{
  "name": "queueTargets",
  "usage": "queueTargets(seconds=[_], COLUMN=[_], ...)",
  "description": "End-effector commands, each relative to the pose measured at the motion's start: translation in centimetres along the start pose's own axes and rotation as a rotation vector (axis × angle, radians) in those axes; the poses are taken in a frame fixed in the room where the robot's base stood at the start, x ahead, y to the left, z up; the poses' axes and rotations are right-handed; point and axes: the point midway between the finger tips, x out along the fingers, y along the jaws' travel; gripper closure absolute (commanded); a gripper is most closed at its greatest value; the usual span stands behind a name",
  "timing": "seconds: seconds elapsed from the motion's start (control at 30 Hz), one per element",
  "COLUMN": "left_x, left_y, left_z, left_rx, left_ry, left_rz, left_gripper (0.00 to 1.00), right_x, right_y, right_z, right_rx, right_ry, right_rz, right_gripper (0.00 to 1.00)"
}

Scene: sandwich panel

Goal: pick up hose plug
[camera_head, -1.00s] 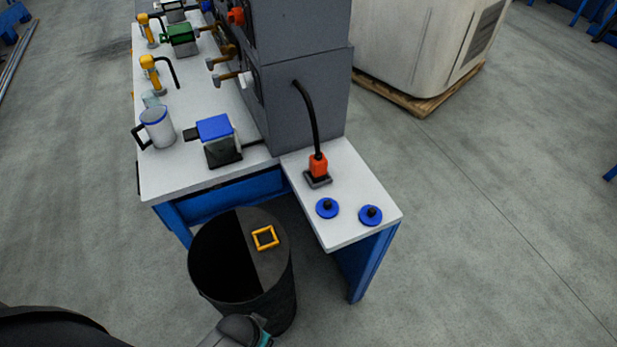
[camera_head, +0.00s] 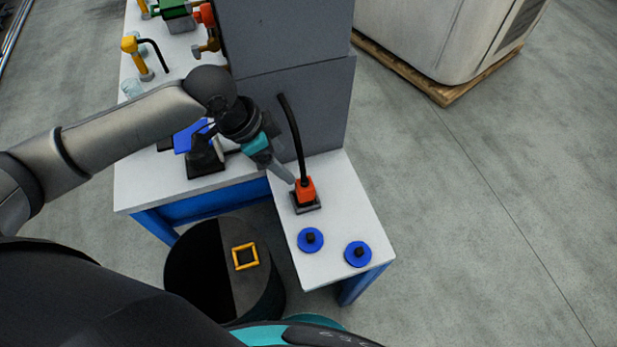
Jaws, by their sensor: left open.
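The hose plug (camera_head: 305,189) is an orange-red block with a black hose rising from its top, seated upright on a dark square base on the small white side table. My left gripper (camera_head: 284,174) reaches in from the left, its grey fingers pointing down and right, just left of the plug. It is open, and I cannot tell whether a finger touches the plug. The far finger is hard to make out. My right gripper is not in view.
Two blue discs with black knobs (camera_head: 311,240) (camera_head: 357,254) lie on the side table (camera_head: 340,205) in front of the plug. A grey cabinet (camera_head: 300,110) stands right behind. A black bin (camera_head: 265,298) with a yellow square frame (camera_head: 245,257) stands below left.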

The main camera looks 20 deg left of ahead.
Motion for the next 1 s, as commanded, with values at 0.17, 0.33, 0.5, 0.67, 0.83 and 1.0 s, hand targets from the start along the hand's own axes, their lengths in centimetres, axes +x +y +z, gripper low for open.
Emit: queueTargets(seconds=[0.17,0.33,0.5,0.67,0.83,1.0], left_x=[3.8,7.3,9.2,10.1,12.7,14.5], left_y=[0.2,0.1,0.1,0.2,0.8,0.7], left_z=[0.0,0.0,-0.1,-0.1,-0.1,-0.1], left_rx=[-0.003,-0.002,-0.002,-0.002,-0.002,-0.002], left_ry=[0.001,0.002,0.002,0.003,0.003,0.002], left_rz=[0.005,0.002,0.000,0.000,0.002,-0.001], left_gripper=[0.18,0.18,0.18,0.18,0.18,0.18], right_x=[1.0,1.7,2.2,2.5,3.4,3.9], right_y=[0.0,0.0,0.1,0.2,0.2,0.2], right_z=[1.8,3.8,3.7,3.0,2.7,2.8], right_rx=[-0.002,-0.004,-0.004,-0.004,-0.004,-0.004], right_ry=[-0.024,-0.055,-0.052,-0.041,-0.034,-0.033], right_rz=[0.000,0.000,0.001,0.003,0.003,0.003], right_gripper=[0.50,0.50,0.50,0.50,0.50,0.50])
